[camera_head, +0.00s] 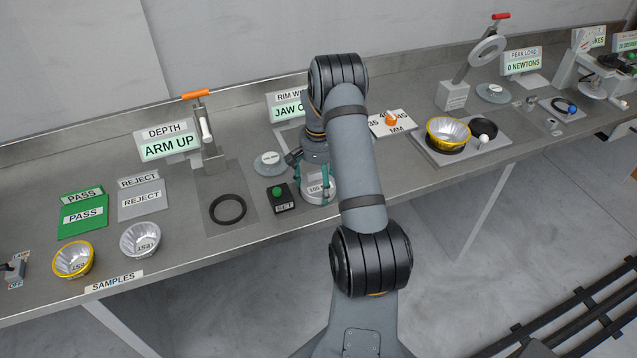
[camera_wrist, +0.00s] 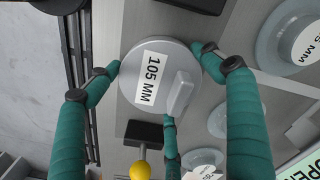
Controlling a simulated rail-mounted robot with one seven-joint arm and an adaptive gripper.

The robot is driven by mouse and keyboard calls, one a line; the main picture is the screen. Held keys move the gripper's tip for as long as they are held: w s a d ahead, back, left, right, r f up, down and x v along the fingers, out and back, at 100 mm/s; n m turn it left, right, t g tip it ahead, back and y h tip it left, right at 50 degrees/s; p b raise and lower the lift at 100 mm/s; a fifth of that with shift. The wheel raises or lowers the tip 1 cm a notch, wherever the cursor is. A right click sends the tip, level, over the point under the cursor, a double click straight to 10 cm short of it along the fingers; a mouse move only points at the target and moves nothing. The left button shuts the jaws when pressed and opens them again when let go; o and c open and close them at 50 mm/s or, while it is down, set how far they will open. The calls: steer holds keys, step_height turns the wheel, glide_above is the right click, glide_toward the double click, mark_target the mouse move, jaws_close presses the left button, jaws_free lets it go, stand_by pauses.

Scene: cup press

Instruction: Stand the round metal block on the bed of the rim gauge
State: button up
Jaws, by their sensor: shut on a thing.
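The round metal block, labelled 105 MM, is in the wrist view (camera_wrist: 130,90), a grey disc with a raised bar on top. It also shows in the head view (camera_head: 317,192), partly behind my arm. My gripper (camera_wrist: 160,75) is shut on it, with green fingers around its side; in the head view my gripper (camera_head: 315,180) is low over the bench. The rim gauge's sign (camera_head: 287,106) reads JAW O..., and OPEN shows in the wrist view. The gauge's bed is mostly hidden by my arm and the block. I cannot tell whether the block touches anything below.
A black SET box (camera_head: 281,198) with a green button stands just left of the block. A yellow ball (camera_wrist: 140,170) on a black part is close by in the wrist view. The bench's front edge is near.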

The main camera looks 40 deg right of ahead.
mark_target(319, 185)
steer(key=shift+f, duration=0.1)
steer(key=o, duration=1.9)
step_height(319, 185, up, 12)
steer(key=shift+r+b, duration=0.15)
steer(key=shift+b, duration=0.45)
